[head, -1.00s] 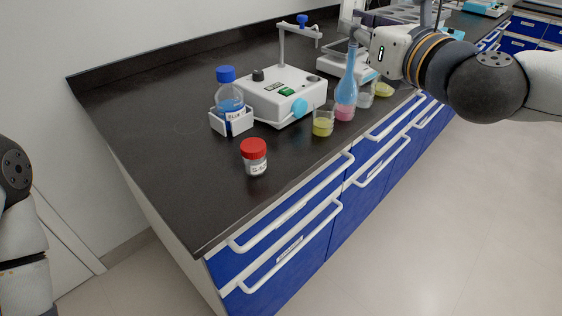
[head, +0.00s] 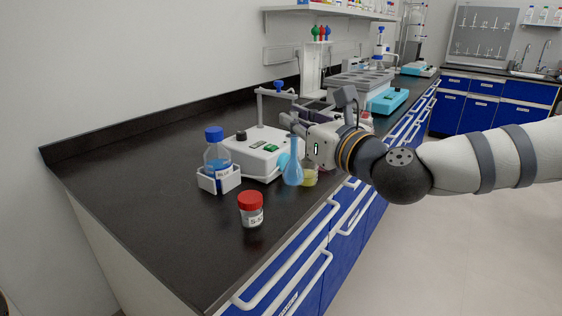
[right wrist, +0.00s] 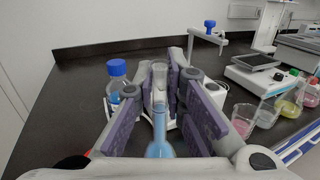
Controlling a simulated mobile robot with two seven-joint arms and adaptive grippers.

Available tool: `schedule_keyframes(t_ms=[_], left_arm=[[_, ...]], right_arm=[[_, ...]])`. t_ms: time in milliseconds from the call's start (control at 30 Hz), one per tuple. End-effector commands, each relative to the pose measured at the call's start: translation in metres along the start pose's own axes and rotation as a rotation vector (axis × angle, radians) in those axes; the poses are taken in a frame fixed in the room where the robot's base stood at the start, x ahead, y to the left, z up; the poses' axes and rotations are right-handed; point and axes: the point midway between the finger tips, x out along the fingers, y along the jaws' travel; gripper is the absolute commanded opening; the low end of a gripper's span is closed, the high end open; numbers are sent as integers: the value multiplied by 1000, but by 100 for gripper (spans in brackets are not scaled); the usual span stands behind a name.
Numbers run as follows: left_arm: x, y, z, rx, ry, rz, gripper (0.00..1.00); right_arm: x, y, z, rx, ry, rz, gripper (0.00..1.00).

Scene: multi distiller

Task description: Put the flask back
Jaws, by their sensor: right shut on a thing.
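The flask (head: 292,174) has a long neck and blue liquid in its bulb. My right gripper (head: 291,128) is shut on its neck and holds it upright at the front of the white stirrer. In the right wrist view the flask (right wrist: 160,140) stands between the purple-padded fingers of the gripper (right wrist: 165,95). I cannot tell whether its base touches the counter. My left gripper is not in view.
The stirrer (head: 252,158) with its clamp stand is behind. A blue-capped bottle (head: 217,155) sits in a white holder (head: 207,184). A red-capped jar (head: 251,210) stands in front. Several beakers, one pink (right wrist: 243,122), stand at right. The counter's left side is clear.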

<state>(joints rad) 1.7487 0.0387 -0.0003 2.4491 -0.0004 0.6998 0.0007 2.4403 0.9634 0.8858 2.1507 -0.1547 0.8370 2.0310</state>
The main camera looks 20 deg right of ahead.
Motion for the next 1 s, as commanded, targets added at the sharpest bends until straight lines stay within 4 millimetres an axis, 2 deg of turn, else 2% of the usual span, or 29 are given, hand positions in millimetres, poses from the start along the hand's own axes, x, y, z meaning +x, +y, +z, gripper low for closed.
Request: schedule_keyframes(t_ms=[33,267,400,667,833,867,933,1000], left_arm=[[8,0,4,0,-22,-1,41],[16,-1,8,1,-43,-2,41],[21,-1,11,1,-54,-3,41],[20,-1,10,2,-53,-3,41],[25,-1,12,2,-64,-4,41],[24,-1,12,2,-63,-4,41],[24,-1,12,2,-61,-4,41],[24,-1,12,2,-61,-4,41]], right_arm=[[10,1,-20,1,12,0,0],[33,3,-43,-1,3,-1,0],[32,3,-67,0,1,-1,0],[32,3,-68,-1,-5,-1,0],[32,2,-75,0,-1,-1,0],[31,3,-74,-1,-2,-1,16],[31,3,-73,-1,-3,-1,31],[31,3,-72,-1,-3,-1,31]])
